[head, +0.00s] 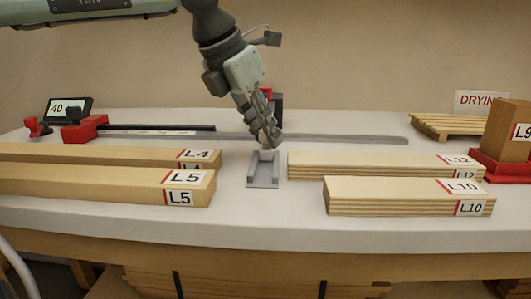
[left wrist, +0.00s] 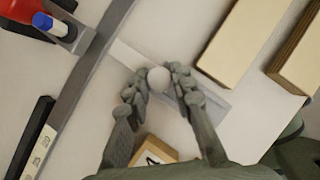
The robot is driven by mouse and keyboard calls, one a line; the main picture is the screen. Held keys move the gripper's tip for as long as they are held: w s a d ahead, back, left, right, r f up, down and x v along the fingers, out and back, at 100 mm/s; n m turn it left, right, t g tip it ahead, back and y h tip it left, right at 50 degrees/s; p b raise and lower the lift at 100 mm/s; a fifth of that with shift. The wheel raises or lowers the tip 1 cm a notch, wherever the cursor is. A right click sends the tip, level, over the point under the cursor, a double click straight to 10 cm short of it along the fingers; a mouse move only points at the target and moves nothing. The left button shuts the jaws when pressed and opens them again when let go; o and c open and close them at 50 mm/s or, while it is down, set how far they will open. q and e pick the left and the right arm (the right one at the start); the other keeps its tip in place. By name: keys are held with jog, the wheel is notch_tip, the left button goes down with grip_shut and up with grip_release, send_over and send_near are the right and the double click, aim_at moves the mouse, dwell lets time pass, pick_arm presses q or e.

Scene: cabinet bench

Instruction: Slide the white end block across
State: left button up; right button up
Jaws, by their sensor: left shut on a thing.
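My left gripper (head: 270,143) points down at the middle of the bench, over the back end of a short grey channel (head: 263,181). Its fingers are shut on a pale round knob (left wrist: 158,78), seen between the fingertips in the left wrist view. A flat white strip (left wrist: 126,54) lies beside the knob, toward the long grey rail (left wrist: 82,72); it looks like part of the white end block. The fingers hide much of the block, so I cannot tell exactly how it sits in the channel. My right gripper is not in view.
Timber stacks L5 (head: 110,184) and L4 (head: 100,153) lie left of the channel; stacks L10 (head: 400,196) and L12 (head: 370,163) lie right. A red device (head: 85,128) and a display reading 40 (head: 68,108) stand back left. A pallet (head: 455,125) is back right.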

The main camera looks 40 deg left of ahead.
pick_arm(q)
jog(key=shift+w+a, duration=0.25)
jog(key=shift+w, duration=0.1)
dwell(0.3)
jog(key=o, duration=1)
jog(key=shift+o, duration=0.2)
notch_tip(320, 180, up, 9)
jog(key=p, duration=0.6)
jog(key=shift+p, duration=0.3)
jog(key=shift+f, duration=0.1)
